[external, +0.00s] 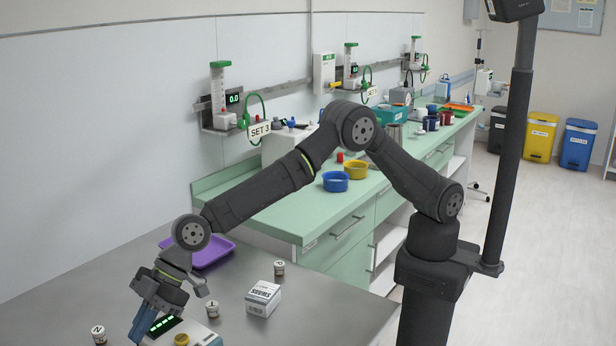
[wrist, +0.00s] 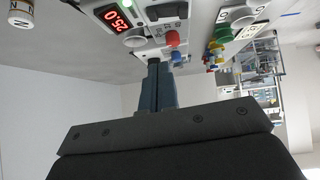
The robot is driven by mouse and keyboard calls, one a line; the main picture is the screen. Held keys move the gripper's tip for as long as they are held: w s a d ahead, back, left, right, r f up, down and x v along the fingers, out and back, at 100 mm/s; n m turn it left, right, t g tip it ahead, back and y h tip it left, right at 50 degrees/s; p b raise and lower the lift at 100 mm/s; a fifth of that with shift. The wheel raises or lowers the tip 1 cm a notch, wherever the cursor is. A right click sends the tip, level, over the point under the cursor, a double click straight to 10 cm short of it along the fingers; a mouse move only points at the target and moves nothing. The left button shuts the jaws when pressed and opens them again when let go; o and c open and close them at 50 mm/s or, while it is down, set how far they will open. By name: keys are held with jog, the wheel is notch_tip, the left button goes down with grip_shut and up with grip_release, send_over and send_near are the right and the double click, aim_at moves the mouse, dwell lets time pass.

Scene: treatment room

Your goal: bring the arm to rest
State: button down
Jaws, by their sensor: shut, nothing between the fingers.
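My gripper (external: 138,328) is low at the left in the external view, beside a white device (external: 198,335) with green lights. Its blue fingers (wrist: 158,88) show in the middle of the wrist view, pressed together with nothing between them. In the wrist view the fingertips point at a white device (wrist: 150,30) with a red 25.0 display and red and blue knobs. I cannot tell whether the fingers touch it. My arm is bent, with its elbow high over the green bench.
The grey table holds a white box (external: 263,298), a purple tray (external: 212,252) and small labelled jars (external: 279,268), (external: 211,309), (external: 98,334). Behind stands a green bench (external: 290,222) with blue (external: 335,182) and yellow (external: 355,171) bowls. The table's right front part is clear.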

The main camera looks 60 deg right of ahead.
jog(key=x, duration=0.4)
jog(key=shift+s+a+f, duration=0.3)
jog(key=shift+s+f, duration=0.05)
jog(key=shift+s, duration=0.05)
jog(key=shift+t, duration=0.3)
jog(key=s+d+r+h, duration=0.25)
jog(key=d+r, duration=0.35)
jog(key=r, duration=0.6)
jog(key=s+d+r+h, duration=0.25)
jog(key=d+r, duration=0.25)
jog(key=r, duration=0.7)
jog(key=shift+y, duration=0.3)
jog(key=x, duration=0.5)
jog(key=shift+s+d+f, duration=0.1)
jog(key=shift+d+f, duration=0.1)
jog(key=shift+f, duration=0.1)
